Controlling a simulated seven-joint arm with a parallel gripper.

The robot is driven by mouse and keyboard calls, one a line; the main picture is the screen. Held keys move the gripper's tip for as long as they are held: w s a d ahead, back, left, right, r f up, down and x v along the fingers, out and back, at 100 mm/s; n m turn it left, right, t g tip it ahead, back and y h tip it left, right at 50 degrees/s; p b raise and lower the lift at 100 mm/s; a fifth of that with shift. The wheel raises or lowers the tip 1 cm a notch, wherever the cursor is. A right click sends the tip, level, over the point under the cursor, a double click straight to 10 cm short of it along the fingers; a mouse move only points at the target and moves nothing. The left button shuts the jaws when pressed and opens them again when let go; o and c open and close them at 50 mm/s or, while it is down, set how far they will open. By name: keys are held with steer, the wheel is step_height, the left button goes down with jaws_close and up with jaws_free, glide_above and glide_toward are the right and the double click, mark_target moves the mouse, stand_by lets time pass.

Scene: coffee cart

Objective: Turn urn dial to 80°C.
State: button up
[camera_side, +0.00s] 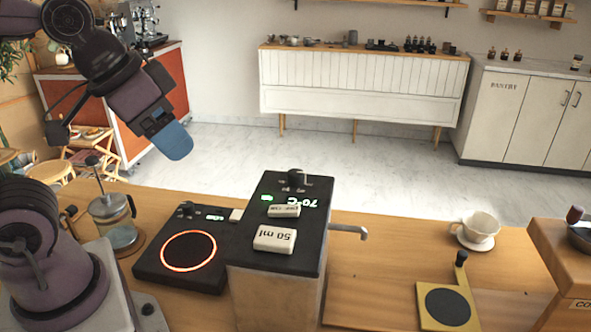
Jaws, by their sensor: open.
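The urn (265,290) is a tall box with a black top panel, standing at the front middle of the counter. A dark round dial (296,178) sits at the far end of that panel. Beside it a green display (299,200) shows upside down and appears to read 70°C. Two white buttons lie nearer on the panel; the larger button (274,238) is marked 50 ml. My gripper (174,142), with blue fingers, hangs tilted in the air to the upper left of the urn, well apart from the dial. It is open and empty; the finger gap is hard to see.
A hot plate (150,262) with a glowing red ring stands just left of the urn. A glass press (118,228) is farther left. The urn's metal spout (350,231) sticks out right. A white dripper (478,230) and yellow stand (430,318) are to the right.

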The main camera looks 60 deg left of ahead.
mark_target(296, 172)
steer(key=w+n+g, duration=0.6)
steer(key=w+n, duration=0.1)
steer(key=w, duration=1.4)
steer(key=f, duration=1.3)
steer(key=shift+s+a, duration=0.15)
steer(key=shift+a, duration=0.25)
steer(key=c, duration=0.9)
